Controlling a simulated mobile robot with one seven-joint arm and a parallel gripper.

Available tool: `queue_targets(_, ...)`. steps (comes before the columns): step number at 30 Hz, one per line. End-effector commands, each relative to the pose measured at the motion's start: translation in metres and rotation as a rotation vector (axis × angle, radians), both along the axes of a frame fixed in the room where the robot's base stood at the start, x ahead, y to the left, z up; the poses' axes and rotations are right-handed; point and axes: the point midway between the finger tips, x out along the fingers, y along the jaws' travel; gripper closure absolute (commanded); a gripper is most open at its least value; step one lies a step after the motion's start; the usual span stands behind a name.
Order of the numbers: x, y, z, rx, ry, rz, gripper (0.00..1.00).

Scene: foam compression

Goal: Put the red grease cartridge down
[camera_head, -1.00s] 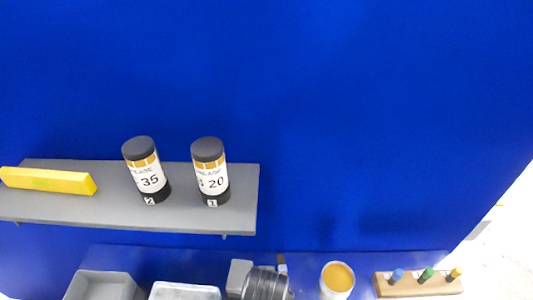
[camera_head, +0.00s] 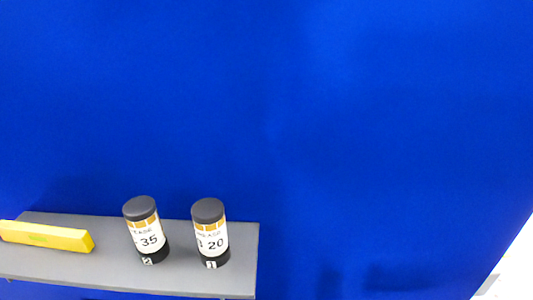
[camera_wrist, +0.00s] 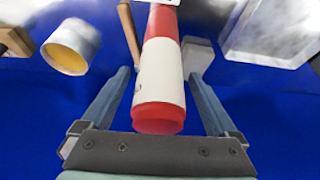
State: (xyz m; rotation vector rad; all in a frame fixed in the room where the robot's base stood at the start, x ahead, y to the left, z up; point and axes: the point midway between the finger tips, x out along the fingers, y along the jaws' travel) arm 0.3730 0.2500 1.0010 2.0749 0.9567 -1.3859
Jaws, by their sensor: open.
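The red grease cartridge (camera_wrist: 158,118) shows in the wrist view, with red ends and a white label band in the middle. It lies between the two fingers of my gripper (camera_wrist: 160,85). The fingers are spread, with blue gaps on both sides of the cartridge, so they do not appear to touch it. The far end of the cartridge is cut off by the top of the picture. What it rests on cannot be told. The head view shows neither the cartridge nor my gripper.
The head view shows a grey shelf (camera_head: 110,275) bearing a yellow block (camera_head: 45,236) and two black-capped canisters (camera_head: 146,230) (camera_head: 211,232). The wrist view shows an orange-filled cup (camera_wrist: 70,48), a wooden piece (camera_wrist: 129,35), a grey block (camera_wrist: 197,56) and a pale tray (camera_wrist: 270,35) near the cartridge.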

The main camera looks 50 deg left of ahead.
Motion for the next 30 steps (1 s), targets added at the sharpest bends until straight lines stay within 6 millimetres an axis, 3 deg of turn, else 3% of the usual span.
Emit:
queue_targets(8,-0.002,-0.003,0.013,0.002,-0.003,0.000,0.06)
queue_targets(22,-0.023,-0.028,0.092,0.003,-0.004,0.000,0.06)
queue_targets(30,-0.029,-0.034,0.113,0.001,-0.001,0.000,0.06)
